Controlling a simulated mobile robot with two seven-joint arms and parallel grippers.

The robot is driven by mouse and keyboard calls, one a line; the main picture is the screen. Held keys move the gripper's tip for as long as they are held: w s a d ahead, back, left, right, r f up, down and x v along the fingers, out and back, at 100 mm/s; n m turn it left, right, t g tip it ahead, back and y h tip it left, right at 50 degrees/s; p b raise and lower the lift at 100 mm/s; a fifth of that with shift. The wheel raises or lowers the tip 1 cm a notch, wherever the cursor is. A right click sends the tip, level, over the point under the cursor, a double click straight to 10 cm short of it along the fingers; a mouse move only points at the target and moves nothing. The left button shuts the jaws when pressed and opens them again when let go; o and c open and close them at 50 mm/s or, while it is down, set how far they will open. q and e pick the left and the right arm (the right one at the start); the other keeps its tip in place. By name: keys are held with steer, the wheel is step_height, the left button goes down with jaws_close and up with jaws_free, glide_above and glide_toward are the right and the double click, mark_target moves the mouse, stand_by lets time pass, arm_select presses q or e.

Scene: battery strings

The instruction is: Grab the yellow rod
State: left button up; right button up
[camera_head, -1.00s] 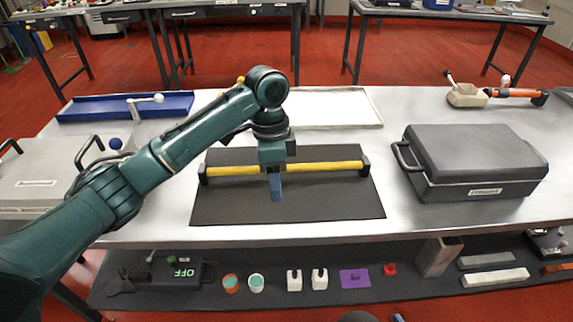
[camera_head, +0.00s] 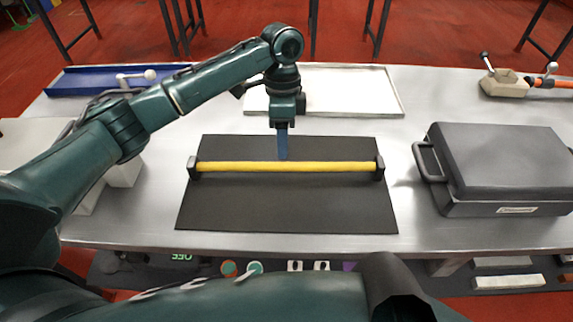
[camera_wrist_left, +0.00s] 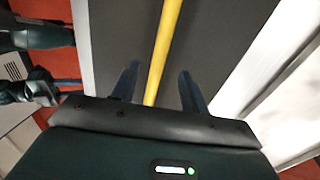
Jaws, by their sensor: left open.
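The yellow rod (camera_head: 240,167) lies level between two black end holders on a dark mat (camera_head: 290,210). In the head view my left gripper (camera_head: 282,155) points down near the rod's middle, its blue fingertips ending at the rod's far edge. In the left wrist view the fingers (camera_wrist_left: 157,82) are apart. The rod (camera_wrist_left: 166,40) runs through the gap between them, nearer the left finger. I see no grip on it, and the height of the tips over the rod is hard to tell. My right gripper is not seen.
A dark grey case (camera_head: 500,165) with a handle stands right of the mat. A white tray (camera_head: 350,112) lies behind it and a blue tray (camera_head: 75,85) at the back left. A lower shelf holds small items. My own arm crosses the bottom.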

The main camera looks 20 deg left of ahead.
mark_target(286, 163)
arm_select(q)
steer(key=shift+s+d+f, duration=0.15)
steer(key=shift+d+f, duration=0.05)
steer(key=shift+f, duration=0.8)
steer(key=shift+s+d+f, duration=0.15)
steer(key=shift+s+f, duration=0.05)
steer(key=shift+f, duration=0.8)
steer(key=shift+s+d+f, duration=0.15)
steer(key=shift+d+f, duration=0.05)
steer(key=shift+f, duration=0.8)
steer(key=shift+c, duration=0.3)
jaws_close()
steer(key=shift+r, duration=0.1)
